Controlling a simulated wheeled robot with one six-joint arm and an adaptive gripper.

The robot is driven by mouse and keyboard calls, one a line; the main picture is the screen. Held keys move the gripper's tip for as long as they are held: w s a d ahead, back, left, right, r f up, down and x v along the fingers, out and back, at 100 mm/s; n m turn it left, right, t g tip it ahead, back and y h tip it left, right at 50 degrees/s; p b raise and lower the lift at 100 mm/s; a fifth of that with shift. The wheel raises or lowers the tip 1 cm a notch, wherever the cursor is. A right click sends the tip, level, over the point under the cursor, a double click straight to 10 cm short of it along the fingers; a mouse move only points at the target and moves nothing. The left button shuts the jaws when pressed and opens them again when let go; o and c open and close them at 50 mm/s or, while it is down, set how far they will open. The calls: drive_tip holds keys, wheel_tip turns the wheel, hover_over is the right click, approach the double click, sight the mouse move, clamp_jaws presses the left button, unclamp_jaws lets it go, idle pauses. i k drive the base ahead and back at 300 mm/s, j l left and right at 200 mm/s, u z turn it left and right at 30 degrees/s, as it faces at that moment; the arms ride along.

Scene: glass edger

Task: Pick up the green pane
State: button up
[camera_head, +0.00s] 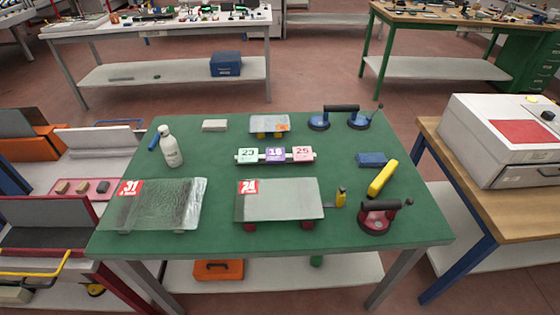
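Three glass panes rest on the green-topped table (225,240). The left pane (165,210) is textured, grey-green, with a red label reading 31. It lies flat, slightly raised on small pale supports. The middle pane (290,203) is smoother and pale grey-green, with a red label reading 24, and rests on dark red blocks (307,225). All three look faintly tinted, so I cannot tell for certain which is the green one. My gripper is not in view.
A white bottle (172,151) stands behind the left pane. A red suction cup (374,218), a yellow tool (382,178), a blue block (371,160) and a double suction lifter (341,109) are at the right. Green surface is bare between the two large panes.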

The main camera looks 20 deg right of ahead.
sight(294, 198)
drive_tip(key=i+j+z, duration=0.25)
drive_tip(key=i+j, duration=0.25)
drive_tip(key=i, duration=0.15)
drive_tip(key=i+j+z, duration=0.3)
drive_tip(key=i+j, duration=0.25)
drive_tip(key=k+j, duration=0.1)
drive_tip(key=k, duration=1.6)
drive_tip(key=i, duration=0.25)
